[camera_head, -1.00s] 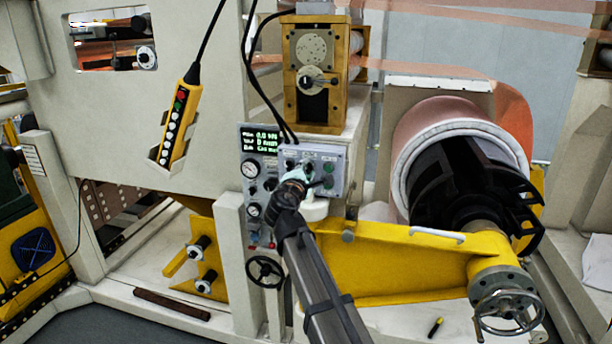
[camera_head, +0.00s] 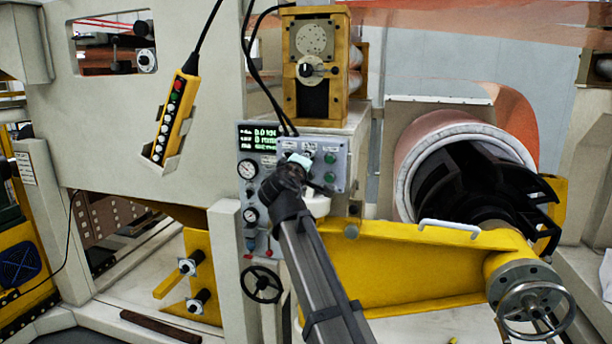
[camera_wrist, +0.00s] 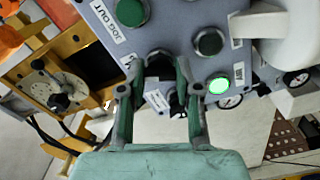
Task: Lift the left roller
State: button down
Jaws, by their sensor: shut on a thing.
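My gripper (camera_head: 294,163), pale green, is at the grey control box (camera_head: 335,167) on the front of the machine. In the wrist view my gripper (camera_wrist: 165,84) has its two fingers on either side of a dark selector knob (camera_wrist: 160,67) on the box and is shut on it. The fingers partly hide the knob, so its exact setting cannot be told. A green lamp (camera_wrist: 220,86) beside it is lit. Which roller is the left one cannot be told; a pale roller end (camera_head: 357,55) shows behind the yellow block.
A gauge panel with a lit display (camera_head: 267,137) stands left of the box. A yellow pendant (camera_head: 174,115) hangs farther left. A yellow arm (camera_head: 400,265) with a handwheel (camera_head: 535,308) and a copper roll (camera_head: 420,140) are at right. Black cables hang above the box.

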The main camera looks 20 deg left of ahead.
jog(key=shift+m+b, duration=0.75)
jog(key=shift+m, duration=0.05)
jog(key=c, duration=0.8)
grip_release()
jog(key=s+d, duration=0.1)
jog(key=s, duration=1.1)
jog(key=shift+d, duration=0.15)
